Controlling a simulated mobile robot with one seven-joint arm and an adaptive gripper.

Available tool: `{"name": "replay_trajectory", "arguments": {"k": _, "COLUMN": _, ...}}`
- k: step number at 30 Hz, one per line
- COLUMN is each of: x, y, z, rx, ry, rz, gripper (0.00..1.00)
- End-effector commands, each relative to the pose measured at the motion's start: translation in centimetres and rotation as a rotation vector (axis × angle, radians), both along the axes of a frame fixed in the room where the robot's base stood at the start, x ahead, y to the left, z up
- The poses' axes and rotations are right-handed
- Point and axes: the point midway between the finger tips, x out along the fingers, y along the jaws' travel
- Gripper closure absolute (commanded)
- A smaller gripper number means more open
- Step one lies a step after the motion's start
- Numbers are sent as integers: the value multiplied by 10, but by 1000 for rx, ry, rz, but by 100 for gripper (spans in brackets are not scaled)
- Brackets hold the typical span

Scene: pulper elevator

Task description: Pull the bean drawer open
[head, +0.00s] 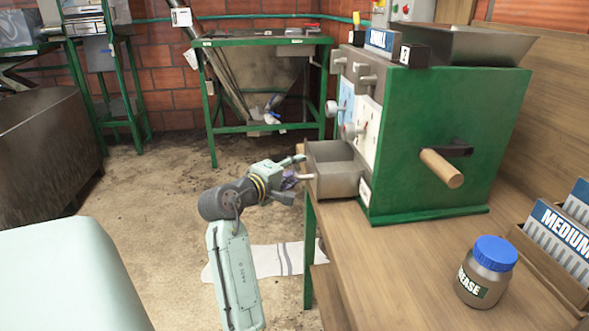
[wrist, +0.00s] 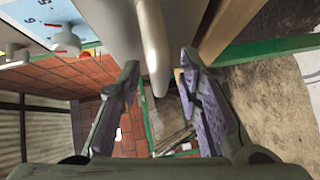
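The bean drawer (head: 335,182) is a grey metal box low on the left side of the green machine (head: 440,140). It sticks out past the machine's front, and its empty-looking inside shows from above. A short grey handle (head: 304,177) points out from its front. My gripper (head: 296,178) is at the handle with its fingers spread. In the wrist view, the pale rounded handle (wrist: 154,50) lies between the two open fingers (wrist: 159,75), with visible gaps on both sides. Whether either pad touches it cannot be told.
The machine stands on a wooden table, with a wooden-handled crank (head: 442,168) on its side. A blue-lidded jar (head: 487,272) and a card rack (head: 553,262) are at the front right. A green-framed hopper stand (head: 265,80) is behind.

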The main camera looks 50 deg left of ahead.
Motion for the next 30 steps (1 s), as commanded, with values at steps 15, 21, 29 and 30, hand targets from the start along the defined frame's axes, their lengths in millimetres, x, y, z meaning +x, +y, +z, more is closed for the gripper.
{"name": "replay_trajectory", "arguments": {"k": 15, "x": -77, "y": -16, "z": 11, "rx": 2, "ry": -1, "rz": 3, "gripper": 68}}
{"name": "replay_trajectory", "arguments": {"k": 21, "x": -107, "y": -22, "z": 15, "rx": 0, "ry": 0, "rz": 2, "gripper": 68}}
{"name": "replay_trajectory", "arguments": {"k": 29, "x": -117, "y": -25, "z": 16, "rx": 0, "ry": 0, "rz": -1, "gripper": 68}}
{"name": "replay_trajectory", "arguments": {"k": 30, "x": -117, "y": -25, "z": 17, "rx": 0, "ry": 0, "rz": -1, "gripper": 68}}
